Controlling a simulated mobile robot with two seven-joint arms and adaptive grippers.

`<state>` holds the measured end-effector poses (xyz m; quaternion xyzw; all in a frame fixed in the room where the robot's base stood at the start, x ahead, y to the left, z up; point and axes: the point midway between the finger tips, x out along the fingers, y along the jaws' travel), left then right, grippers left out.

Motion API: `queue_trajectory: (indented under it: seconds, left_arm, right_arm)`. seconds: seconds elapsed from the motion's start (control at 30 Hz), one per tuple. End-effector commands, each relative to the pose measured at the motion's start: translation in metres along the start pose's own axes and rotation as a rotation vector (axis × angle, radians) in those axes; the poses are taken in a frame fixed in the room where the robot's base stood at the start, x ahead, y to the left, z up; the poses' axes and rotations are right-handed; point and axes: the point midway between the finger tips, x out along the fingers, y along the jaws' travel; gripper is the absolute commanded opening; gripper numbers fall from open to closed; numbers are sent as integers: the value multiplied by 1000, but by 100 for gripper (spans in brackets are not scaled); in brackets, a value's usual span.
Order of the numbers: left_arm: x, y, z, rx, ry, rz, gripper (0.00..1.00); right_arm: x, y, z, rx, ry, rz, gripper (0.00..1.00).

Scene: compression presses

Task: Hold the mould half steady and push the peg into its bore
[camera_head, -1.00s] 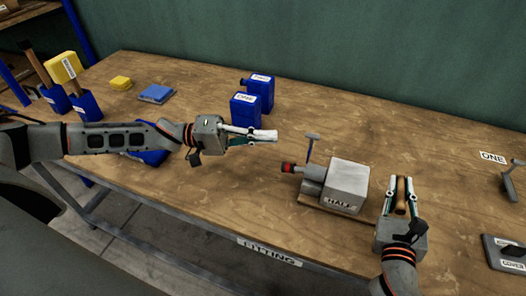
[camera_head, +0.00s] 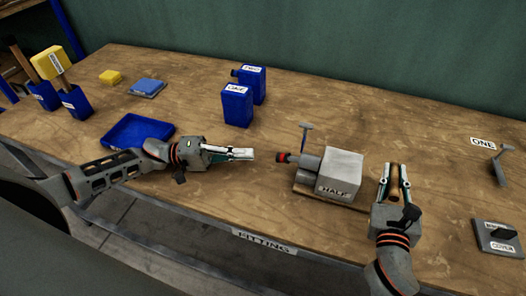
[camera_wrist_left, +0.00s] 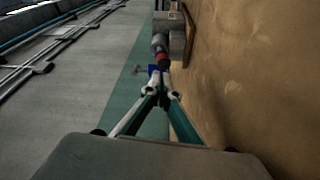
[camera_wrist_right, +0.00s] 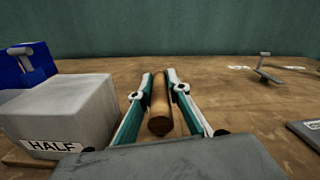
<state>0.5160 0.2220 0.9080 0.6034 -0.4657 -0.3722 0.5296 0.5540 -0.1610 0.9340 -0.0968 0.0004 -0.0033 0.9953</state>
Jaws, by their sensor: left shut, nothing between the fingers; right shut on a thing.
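The grey mould half (camera_head: 341,173), labelled HALF, stands on a small wooden board. A grey round boss (camera_head: 309,163) sticks out of its left side. A peg with a red band and dark end (camera_head: 282,157) protrudes from the boss, and shows in the left wrist view (camera_wrist_left: 162,57). My left gripper (camera_head: 252,154) is shut and empty, its tips left of the peg's end, roughly in line and apart from it. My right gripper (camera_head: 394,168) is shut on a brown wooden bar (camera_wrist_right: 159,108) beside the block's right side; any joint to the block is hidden.
A T-handled post (camera_head: 304,134) rises behind the boss. Two blue containers (camera_head: 237,106) stand behind. A blue tray (camera_head: 138,129) lies beyond my left arm. A grey cover plate (camera_head: 499,237) and a grey T-handled part (camera_head: 500,165) lie at right. The table's front edge is close.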

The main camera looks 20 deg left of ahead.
Motion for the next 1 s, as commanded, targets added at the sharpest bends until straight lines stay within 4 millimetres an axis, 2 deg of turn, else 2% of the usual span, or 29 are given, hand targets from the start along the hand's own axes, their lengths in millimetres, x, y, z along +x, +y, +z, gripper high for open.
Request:
queue_trajectory:
  seconds: [0.2,0.43,1.0]
  left_arm:
    - [26,-2,2,-7,-1,2,0]
    - [46,-2,2,-5,-1,3,0]
    - [53,0,2,-3,-1,3,0]
  right_arm:
    - [0,2,0,0,-1,3,0]
    - [0,2,0,0,-1,3,0]
    - [0,1,0,-1,0,1,0]
